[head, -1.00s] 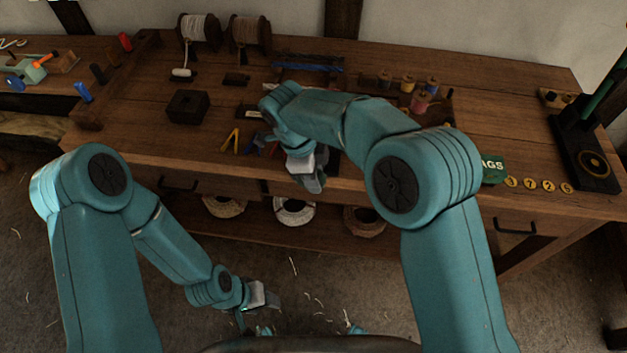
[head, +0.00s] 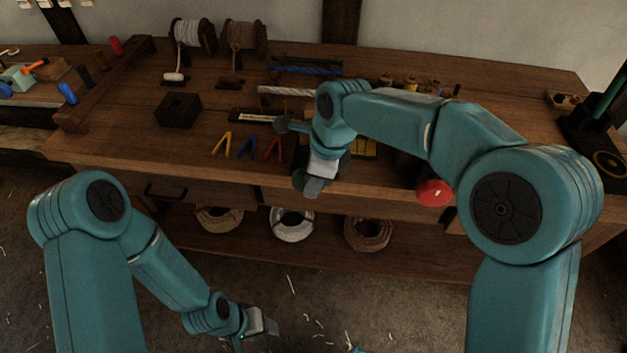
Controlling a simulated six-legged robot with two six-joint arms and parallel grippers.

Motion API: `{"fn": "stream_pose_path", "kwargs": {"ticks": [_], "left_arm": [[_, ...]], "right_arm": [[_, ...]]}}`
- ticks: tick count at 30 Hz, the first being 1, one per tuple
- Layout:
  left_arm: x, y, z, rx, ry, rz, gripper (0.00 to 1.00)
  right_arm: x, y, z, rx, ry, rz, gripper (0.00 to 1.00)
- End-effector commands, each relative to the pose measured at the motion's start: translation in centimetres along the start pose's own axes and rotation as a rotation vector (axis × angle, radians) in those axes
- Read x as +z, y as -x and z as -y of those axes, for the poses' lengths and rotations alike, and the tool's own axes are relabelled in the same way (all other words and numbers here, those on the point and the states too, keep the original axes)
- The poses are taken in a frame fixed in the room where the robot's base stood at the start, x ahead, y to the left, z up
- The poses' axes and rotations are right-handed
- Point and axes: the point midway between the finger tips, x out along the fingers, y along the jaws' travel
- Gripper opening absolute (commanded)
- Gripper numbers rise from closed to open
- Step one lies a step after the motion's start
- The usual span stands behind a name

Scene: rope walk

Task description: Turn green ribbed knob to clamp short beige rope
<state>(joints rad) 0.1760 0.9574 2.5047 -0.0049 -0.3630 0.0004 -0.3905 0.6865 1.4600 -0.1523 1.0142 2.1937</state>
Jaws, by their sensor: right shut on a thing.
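My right gripper (head: 308,187) points down at the front edge of the bench (head: 120,135), near its middle. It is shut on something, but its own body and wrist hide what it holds. I cannot make out a green ribbed knob; it may be hidden behind the gripper or arm. I cannot single out the short beige rope either. A pale twisted rope (head: 284,91) lies on the bench behind my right wrist, partly covered by it. My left gripper (head: 272,326) hangs low over the floor in front of the bench, and its fingers are too small to read.
Yellow, blue and red V-shaped clips (head: 221,145) lie left of my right gripper. A red rounded thing (head: 433,192) is at the front edge to its right. A dark block (head: 178,109) and rope reels (head: 192,35) stand left. Coils (head: 292,224) lie below.

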Motion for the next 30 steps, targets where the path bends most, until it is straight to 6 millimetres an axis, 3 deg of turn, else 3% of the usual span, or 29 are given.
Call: {"fn": "stream_pose_path", "kwargs": {"ticks": [8, 9, 11, 22, 26, 30], "left_arm": [[0.0, 0.0, 0.0, 0.000, 0.000, 0.000, 0.51], [0.0, 0.0, 0.0, 0.000, 0.000, 0.000, 0.51], [0.0, 0.0, 0.0, 0.000, 0.000, 0.000, 0.51], [0.0, 0.1, 0.0, 0.000, 0.000, 0.000, 0.51], [0.0, 0.3, -0.1, 0.000, 0.000, 0.000, 0.51], [0.0, 0.7, -0.3, 0.000, 0.000, 0.000, 0.51]], "right_arm": [[-0.1, -0.2, -0.1, 0.005, 0.001, -0.003, 0.00], [-0.1, -0.2, -0.1, 0.005, 0.001, -0.004, 0.34], [-0.1, -0.2, -0.1, 0.005, 0.001, -0.004, 0.51], [0.0, 0.6, 0.0, -0.001, 0.000, 0.000, 0.51], [0.0, 2.9, 0.1, -0.002, 0.000, 0.002, 0.51], [0.1, 6.7, 0.1, -0.003, -0.001, 0.002, 0.51]]}}
